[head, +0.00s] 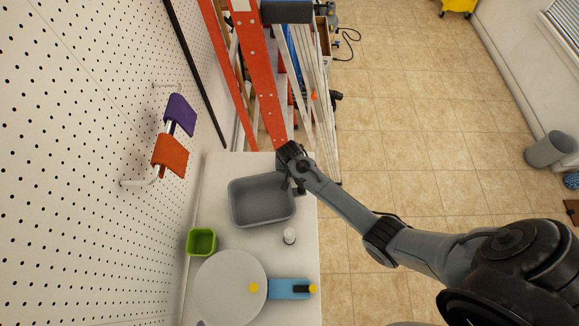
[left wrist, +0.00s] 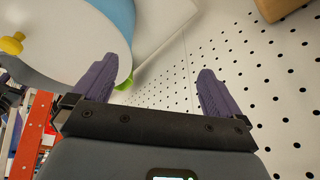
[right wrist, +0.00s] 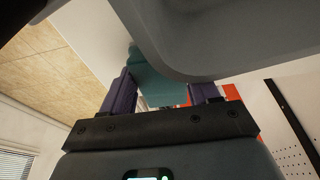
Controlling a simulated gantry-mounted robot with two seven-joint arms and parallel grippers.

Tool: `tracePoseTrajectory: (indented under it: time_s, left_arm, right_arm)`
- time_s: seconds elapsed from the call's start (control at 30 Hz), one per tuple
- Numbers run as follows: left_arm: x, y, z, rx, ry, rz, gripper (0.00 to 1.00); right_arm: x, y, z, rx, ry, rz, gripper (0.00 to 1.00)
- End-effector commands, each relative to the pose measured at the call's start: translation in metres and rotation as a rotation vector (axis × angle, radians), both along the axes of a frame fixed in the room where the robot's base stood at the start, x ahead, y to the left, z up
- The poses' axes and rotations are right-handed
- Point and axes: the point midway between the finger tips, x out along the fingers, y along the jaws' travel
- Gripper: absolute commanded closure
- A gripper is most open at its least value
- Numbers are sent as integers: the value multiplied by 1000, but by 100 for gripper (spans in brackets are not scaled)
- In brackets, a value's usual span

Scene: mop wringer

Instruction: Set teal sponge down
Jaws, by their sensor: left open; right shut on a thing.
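The teal sponge (right wrist: 152,80) shows in the right wrist view between the two purple fingers of my right gripper (right wrist: 164,88), which is shut on it. Its far part reaches past the fingers, beside the grey basin (right wrist: 215,40). In the head view my right gripper (head: 298,184) is at the upper right rim of the basin (head: 262,220); the sponge cannot be made out there. My left gripper (left wrist: 158,84) is open and empty in the left wrist view, with the pegboard beyond it. It is not clearly visible in the head view.
Purple (head: 180,115) and orange (head: 170,155) cloths hang on the pegboard. Ladders (head: 262,75) stand beyond the table.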

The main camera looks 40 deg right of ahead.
Motion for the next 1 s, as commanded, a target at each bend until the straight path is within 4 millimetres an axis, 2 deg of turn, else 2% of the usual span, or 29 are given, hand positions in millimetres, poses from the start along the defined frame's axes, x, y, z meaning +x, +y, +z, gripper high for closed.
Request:
tracePoseTrajectory:
  time_s: [0.4,0.43,0.57,0.87,1.0]
  left_arm:
    - [1,-2,-1,-7,-1,5,0]
    - [1,-2,0,-7,-1,5,0]
    - [1,-2,0,-7,-2,5,0]
    - [1,-1,0,-2,-2,2,0]
    - [1,1,2,2,-1,-1,0]
  right_arm:
    - [0,0,-4,1,1,-1,69]
    - [0,0,-3,1,1,-1,35]
    - [0,0,-3,1,1,-1,15]
    - [0,0,-3,0,0,-1,14]
    - [-1,1,5,-1,-1,0,14]
